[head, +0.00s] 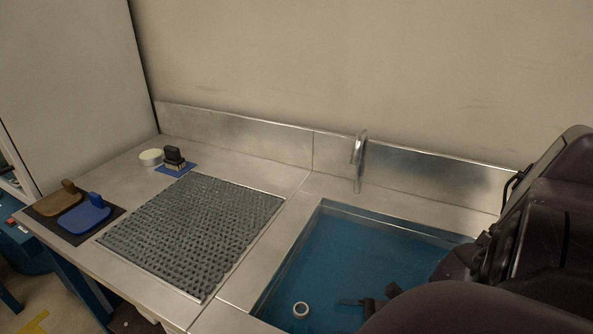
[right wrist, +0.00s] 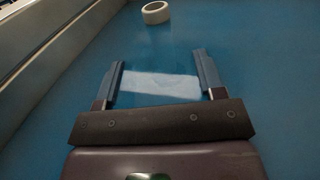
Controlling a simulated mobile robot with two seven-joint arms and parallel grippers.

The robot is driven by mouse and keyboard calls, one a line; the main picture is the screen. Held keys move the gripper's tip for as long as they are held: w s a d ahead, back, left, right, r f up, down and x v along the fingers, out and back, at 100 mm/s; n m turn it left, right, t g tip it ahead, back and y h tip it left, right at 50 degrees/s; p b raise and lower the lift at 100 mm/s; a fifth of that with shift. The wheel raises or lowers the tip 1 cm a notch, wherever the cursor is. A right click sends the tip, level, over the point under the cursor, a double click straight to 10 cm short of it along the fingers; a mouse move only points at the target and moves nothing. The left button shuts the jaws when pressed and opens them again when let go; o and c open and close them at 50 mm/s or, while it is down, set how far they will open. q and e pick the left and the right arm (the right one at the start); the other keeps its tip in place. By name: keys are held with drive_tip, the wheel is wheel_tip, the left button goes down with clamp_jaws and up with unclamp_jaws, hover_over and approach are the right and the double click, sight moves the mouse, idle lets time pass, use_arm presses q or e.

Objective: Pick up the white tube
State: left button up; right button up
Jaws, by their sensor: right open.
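The white tube (head: 300,310), a short ring, rests on the floor of the blue basin (head: 350,245), near its front left. The tube also shows at the top of the right wrist view (right wrist: 156,12), ahead of the fingertips. My right gripper (head: 366,299) is in the basin, to the right of the tube and apart from it. In the right wrist view the right gripper (right wrist: 158,62) is open, with two blue-grey fingers spread wide and a pale patch, perhaps a reflection, on the blue surface between them. My left gripper is not in view.
A metal faucet (head: 359,160) stands behind the basin. Left of the basin lie a grey textured mat (head: 193,232), a brown paddle (head: 57,200), a blue paddle (head: 84,216), a round white piece (head: 151,157) and a black block (head: 174,157). The basin walls bound the space around my right gripper.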

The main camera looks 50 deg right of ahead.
drive_tip(key=shift+w+a, duration=0.15)
drive_tip(key=shift+a, duration=0.2)
hover_over(293, 331)
drive_tip(key=shift+f, duration=0.2)
drive_tip(key=c, duration=1.1)
drive_tip(key=shift+o, duration=0.2)
drive_tip(key=shift+r, duration=0.1)
